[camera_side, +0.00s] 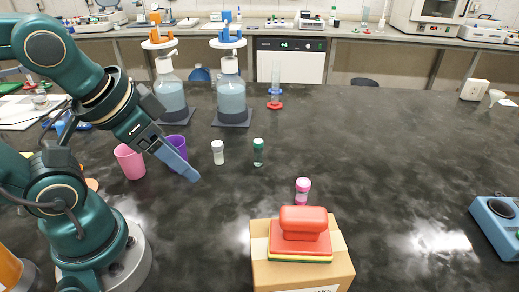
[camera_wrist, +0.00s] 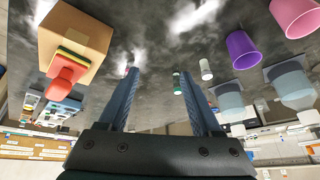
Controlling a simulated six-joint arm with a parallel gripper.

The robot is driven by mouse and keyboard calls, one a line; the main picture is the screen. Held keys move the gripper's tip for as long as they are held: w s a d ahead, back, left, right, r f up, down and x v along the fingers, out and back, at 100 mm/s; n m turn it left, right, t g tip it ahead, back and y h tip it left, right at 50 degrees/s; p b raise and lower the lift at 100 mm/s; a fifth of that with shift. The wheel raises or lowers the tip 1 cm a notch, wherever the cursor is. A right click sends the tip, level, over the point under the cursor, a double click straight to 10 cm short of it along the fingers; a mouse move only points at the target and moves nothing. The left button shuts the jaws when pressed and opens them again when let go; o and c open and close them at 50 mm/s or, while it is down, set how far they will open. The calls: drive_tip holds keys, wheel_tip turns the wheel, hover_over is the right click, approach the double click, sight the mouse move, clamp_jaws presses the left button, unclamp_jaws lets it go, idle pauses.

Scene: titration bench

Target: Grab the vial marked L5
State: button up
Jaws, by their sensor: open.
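I cannot read any marking, so I cannot tell which is L5. My gripper (camera_side: 194,177) is left of and nearer than the white-capped vial, above the bench, empty. In the wrist view my gripper (camera_wrist: 159,72) has its two fingers spread apart. The white-capped vial (camera_wrist: 206,69) is right of the right finger. The green-capped vial (camera_wrist: 177,83) and the pink-capped vial (camera_wrist: 127,71) are partly hidden by the fingers.
A cardboard box (camera_side: 262,272) with a red-handled block (camera_side: 303,225) on top stands at the front. A pink cup (camera_side: 130,162) and purple cup (camera_side: 177,146) stand beside my arm. Two large bottles (camera_side: 171,97) (camera_side: 232,98) stand behind.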

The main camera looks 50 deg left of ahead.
drive_tip(key=a+m+g+y, duration=0.2)
drive_tip(key=a+m+y, duration=0.35)
drive_tip(key=a, duration=0.55)
drive_tip(key=w+a+m+y, duration=0.3)
drive_tip(key=w+a+y, duration=0.1)
drive_tip(key=a, duration=0.1)
drive_tip(key=m+t+h, duration=0.3)
drive_tip(key=m+t, duration=0.6)
drive_tip(key=m, duration=1.1)
hover_over(256, 151)
drive_tip(key=a, duration=0.2)
wheel_tip(256, 151, down, 8)
drive_tip(key=shift+m+g+h, duration=0.4)
drive_tip(key=shift+m+h, duration=0.05)
drive_tip(key=shift+m, duration=0.3)
drive_tip(key=f, duration=0.1)
drive_tip(key=d+f, duration=0.1)
drive_tip(key=f, duration=0.1)
drive_tip(key=d+f, duration=0.1)
drive_tip(key=f, duration=0.1)
drive_tip(key=shift+s+d, duration=0.1)
drive_tip(key=shift+x, duration=2.45)
